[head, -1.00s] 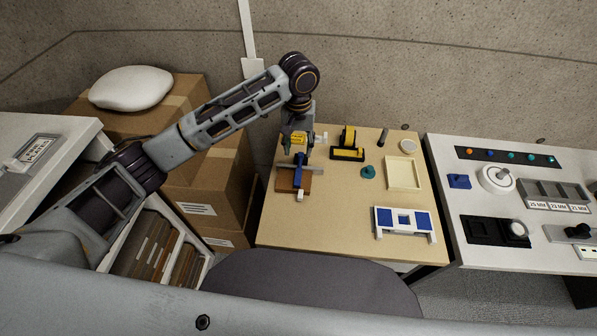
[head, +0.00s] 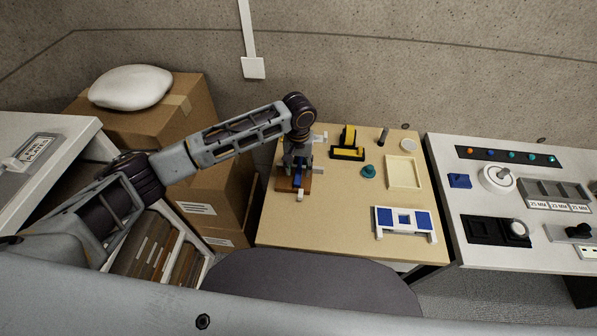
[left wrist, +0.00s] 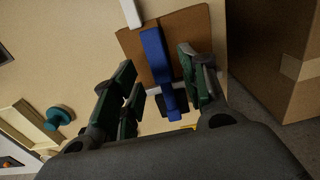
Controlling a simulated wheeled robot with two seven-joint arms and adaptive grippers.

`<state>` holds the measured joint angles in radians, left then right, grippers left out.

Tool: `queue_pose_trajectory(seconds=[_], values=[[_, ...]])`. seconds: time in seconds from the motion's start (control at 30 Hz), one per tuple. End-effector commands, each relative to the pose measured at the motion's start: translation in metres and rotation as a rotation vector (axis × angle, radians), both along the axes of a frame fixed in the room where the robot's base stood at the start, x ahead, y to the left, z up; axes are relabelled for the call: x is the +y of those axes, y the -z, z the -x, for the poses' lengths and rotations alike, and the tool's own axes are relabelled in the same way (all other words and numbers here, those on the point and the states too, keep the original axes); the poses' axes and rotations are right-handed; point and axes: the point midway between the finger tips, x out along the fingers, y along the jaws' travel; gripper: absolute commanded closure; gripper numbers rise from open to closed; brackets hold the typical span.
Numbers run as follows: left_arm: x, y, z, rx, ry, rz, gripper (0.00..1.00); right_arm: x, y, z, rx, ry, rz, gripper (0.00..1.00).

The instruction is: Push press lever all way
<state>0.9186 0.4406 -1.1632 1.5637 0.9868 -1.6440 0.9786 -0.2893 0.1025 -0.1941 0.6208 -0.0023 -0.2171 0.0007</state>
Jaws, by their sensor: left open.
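The press stands at the left of the tan table, with a brown base (head: 284,185) and a blue lever-like bar (head: 297,181). My left gripper (head: 297,166) is directly above it and hides much of its upper part. In the left wrist view, the blue bar (left wrist: 157,55) runs between the open green fingers of my left gripper (left wrist: 158,78), with gaps on both sides. The brown base (left wrist: 190,27) lies beyond the fingertips. Whether the gripper's palm touches the bar cannot be told. My right gripper is not in view.
A yellow-and-black holder (head: 347,151), a teal knob-like piece (head: 368,171), a cream tray (head: 403,181) and a white-and-blue stand (head: 404,233) are on the table (head: 340,225). Cardboard boxes (head: 212,180) stand close to its left. The table's front middle is clear.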

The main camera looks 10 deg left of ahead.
Motion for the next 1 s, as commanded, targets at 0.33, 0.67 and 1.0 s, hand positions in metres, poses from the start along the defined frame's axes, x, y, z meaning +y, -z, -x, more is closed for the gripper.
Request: queue_pose_trajectory(seconds=[0.33, 0.67, 1.0], values=[[0.0, 0.031, 0.0, 0.0, 0.001, -0.001, 0.56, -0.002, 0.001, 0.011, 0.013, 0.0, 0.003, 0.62], [0.0, 0.034, 0.0, 0.0, 0.001, -0.001, 0.56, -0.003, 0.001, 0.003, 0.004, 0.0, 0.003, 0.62], [0.0, 0.033, 0.0, 0.0, 0.001, -0.001, 0.95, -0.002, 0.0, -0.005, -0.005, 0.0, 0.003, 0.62]])
